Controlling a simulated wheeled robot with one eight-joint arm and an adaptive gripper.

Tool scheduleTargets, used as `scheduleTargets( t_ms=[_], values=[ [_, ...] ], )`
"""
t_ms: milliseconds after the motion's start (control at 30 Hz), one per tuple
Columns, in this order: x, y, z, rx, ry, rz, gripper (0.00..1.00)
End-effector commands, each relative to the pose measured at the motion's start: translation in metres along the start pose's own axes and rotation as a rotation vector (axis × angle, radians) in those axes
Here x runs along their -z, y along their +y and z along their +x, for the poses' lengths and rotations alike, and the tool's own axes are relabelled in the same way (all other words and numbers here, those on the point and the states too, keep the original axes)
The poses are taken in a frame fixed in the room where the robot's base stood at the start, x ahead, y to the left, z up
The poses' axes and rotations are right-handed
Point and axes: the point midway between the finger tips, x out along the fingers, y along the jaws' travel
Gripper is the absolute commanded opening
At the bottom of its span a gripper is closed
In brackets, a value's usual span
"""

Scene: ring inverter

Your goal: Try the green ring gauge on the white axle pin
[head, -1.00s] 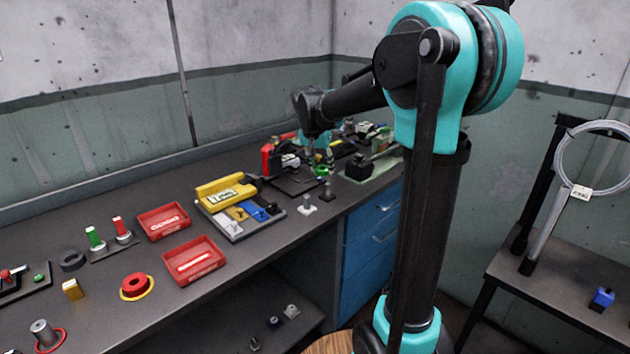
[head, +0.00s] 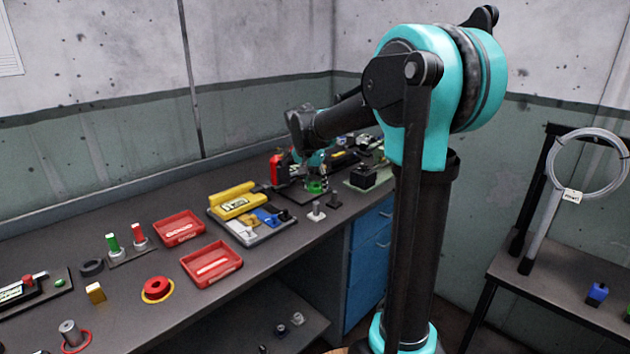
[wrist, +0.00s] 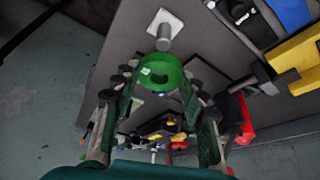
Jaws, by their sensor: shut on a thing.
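The green ring gauge (wrist: 160,58) is held between the two fingers of my gripper (wrist: 160,78), with its hole visible in the wrist view. In the head view the ring (head: 316,187) hangs below my gripper (head: 316,182), beyond the white axle pin. The white axle pin (head: 317,209) stands upright near the front edge of the bench. In the wrist view its grey post and pale square base (wrist: 164,24) show just past the ring's upper rim. The ring is beside the pin, not around it. The height gap between them is hard to tell.
A tray with a yellow block (head: 237,206) and blue parts lies left. A red object (head: 277,168) and a dark device (head: 365,176) stand nearby. Red trays (head: 211,263) sit further left.

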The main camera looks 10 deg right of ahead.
Motion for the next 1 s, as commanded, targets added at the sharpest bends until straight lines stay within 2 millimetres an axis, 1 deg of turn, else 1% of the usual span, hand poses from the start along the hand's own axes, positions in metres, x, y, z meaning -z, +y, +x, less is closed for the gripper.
scheduleTargets(
  t_ms=[200, 433, 633, 1000],
  values=[
    [-0.007, 0.0, 0.018, 0.0, 0.0, 0.0, 0.09],
    [-0.013, 0.0, 0.032, 0.0, 0.0, 0.0, 0.09],
    [-0.016, 0.0, 0.037, 0.0, 0.0, 0.0, 0.09],
    [-0.016, 0.0, 0.038, 0.0, 0.0, 0.0, 0.09]
  ],
)
